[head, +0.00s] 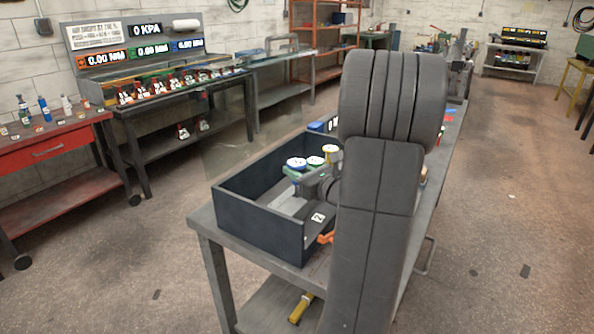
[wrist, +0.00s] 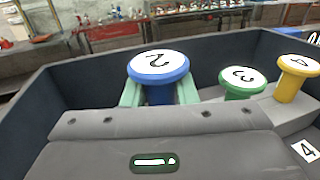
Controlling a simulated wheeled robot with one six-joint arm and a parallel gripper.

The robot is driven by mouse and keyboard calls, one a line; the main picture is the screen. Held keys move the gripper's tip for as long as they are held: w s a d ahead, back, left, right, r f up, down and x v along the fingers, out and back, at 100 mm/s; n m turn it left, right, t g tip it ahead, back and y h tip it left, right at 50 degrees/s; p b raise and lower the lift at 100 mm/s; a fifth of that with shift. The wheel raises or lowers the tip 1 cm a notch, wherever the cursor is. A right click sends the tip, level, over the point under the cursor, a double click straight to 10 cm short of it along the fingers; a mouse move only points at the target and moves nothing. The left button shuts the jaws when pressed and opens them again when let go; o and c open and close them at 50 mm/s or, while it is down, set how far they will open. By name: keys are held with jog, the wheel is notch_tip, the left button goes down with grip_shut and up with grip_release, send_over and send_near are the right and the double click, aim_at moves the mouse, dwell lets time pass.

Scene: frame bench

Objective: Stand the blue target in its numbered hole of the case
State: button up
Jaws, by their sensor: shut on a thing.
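The blue target (wrist: 158,68) has a round white top marked 2. It stands upright between the two pale green fingers of my gripper (wrist: 160,95), which is shut on it. Its lower end is hidden behind my gripper, so I cannot tell whether it is in a hole. In the head view the blue target (head: 297,163) is at the left of a short row, inside the dark open case (head: 258,232). My gripper (head: 297,175) reaches into the case from the right. The case wall also shows in the wrist view (wrist: 65,85).
A green target (wrist: 243,84) marked 3 and a yellow target (wrist: 296,80) marked 4 stand just right of the blue one. The case sits on a grey bench (head: 207,225).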

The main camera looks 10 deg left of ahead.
jog(key=shift+f+b, duration=1.55)
jog(key=shift+f, duration=0.4)
jog(key=o, duration=1.1)
jog(key=v, duration=1.3)
jog(key=shift+s+d, duration=0.25)
jog(key=shift+d, duration=0.1)
jog(key=shift+w+a, duration=0.1)
jog(key=x, duration=1.3)
jog(key=shift+w+a, duration=0.15)
jog(key=shift+a, duration=0.15)
jog(key=shift+r+p, duration=0.3)
jog(key=shift+r, duration=0.05)
